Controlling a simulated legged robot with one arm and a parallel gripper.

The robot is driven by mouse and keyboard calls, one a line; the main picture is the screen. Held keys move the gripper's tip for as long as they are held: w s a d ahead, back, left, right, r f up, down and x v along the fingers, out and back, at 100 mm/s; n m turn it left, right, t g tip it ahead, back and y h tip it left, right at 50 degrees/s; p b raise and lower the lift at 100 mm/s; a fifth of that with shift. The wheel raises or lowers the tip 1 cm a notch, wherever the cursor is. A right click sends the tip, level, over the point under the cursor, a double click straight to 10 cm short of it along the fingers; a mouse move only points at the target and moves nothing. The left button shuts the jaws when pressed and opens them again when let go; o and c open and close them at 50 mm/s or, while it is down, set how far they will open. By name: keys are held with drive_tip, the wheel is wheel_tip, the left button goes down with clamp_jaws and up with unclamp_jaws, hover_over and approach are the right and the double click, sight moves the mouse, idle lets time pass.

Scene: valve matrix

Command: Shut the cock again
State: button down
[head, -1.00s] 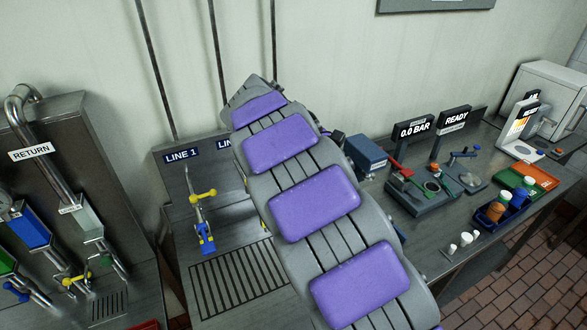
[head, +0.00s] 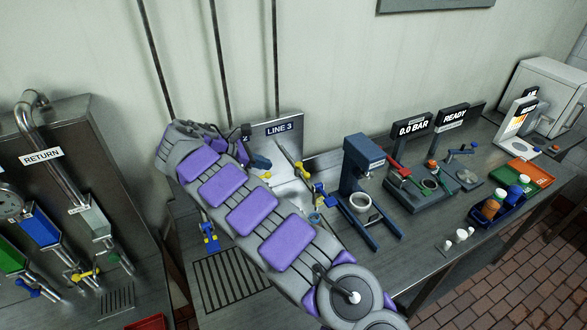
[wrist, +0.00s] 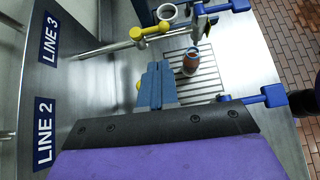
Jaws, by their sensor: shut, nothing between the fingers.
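My gripper (wrist: 155,88) is shut and empty in the wrist view, its blue-grey fingers pointing over the sink at LINE 2. In the head view my arm hides most of LINE 2. A yellow knob (wrist: 139,86) shows just beside the fingers, mostly hidden by them; I cannot tell whether they touch. The LINE 3 tap has a yellow handle (wrist: 150,30), also in the head view (head: 302,167), and a blue handle (head: 325,194). Another blue handle (wrist: 265,96) is at the right of the wrist view, and one on LINE 1 (head: 210,238) in the head view.
A small vial with reddish contents (wrist: 190,62) stands on the slotted drain (wrist: 207,70). A blue stand with a white ring (head: 360,202) is right of LINE 3. The RETURN panel (head: 55,120) with more taps stands at the left.

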drive_tip(key=shift+w+a+f+n, duration=0.1)
drive_tip(key=shift+a+f+n, duration=0.25)
drive_tip(key=shift+a, duration=0.35)
approach(303, 173)
drive_tip(key=f+x, duration=0.1)
drive_tip(key=x, duration=0.4)
drive_tip(key=shift+w+d+b, duration=0.25)
drive_tip(key=shift+d+b, duration=0.05)
drive_tip(key=shift+d, duration=0.1)
drive_tip(key=shift+d, duration=0.1)
